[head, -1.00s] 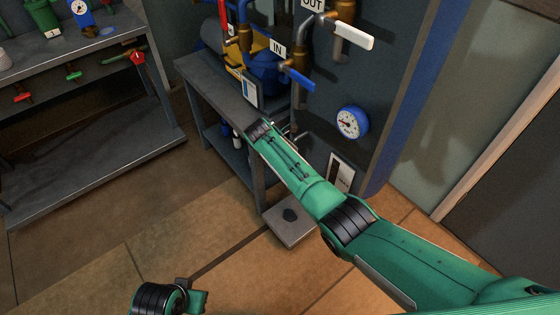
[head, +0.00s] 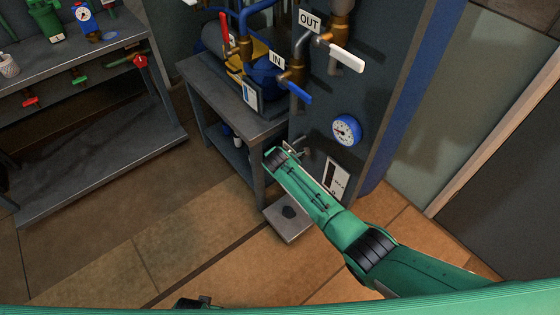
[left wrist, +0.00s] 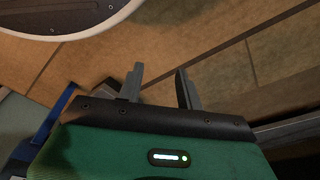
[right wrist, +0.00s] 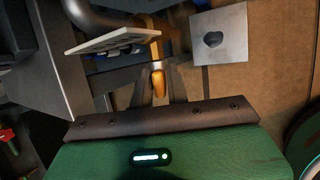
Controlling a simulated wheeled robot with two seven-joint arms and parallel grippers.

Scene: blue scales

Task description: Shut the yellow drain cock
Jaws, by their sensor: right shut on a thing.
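The yellow drain cock (right wrist: 158,86) shows in the right wrist view as a small yellow-orange handle below a yellow pipe. My right gripper (right wrist: 158,90) is shut on this handle, with a finger on each side. In the head view my right arm comes in from the right and its gripper (head: 279,153) is low beside the grey bench and the dark panel. The cock is hidden there. My left gripper (left wrist: 158,82) is open and empty above the tiled floor in the left wrist view.
A grey floor plate with a dark hole (head: 289,212) lies below my right arm. A blue-handled valve (head: 295,92), a white-handled valve (head: 346,59) and a blue gauge (head: 346,130) are above it. A grey shelf (head: 100,160) stands left. The floor between is clear.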

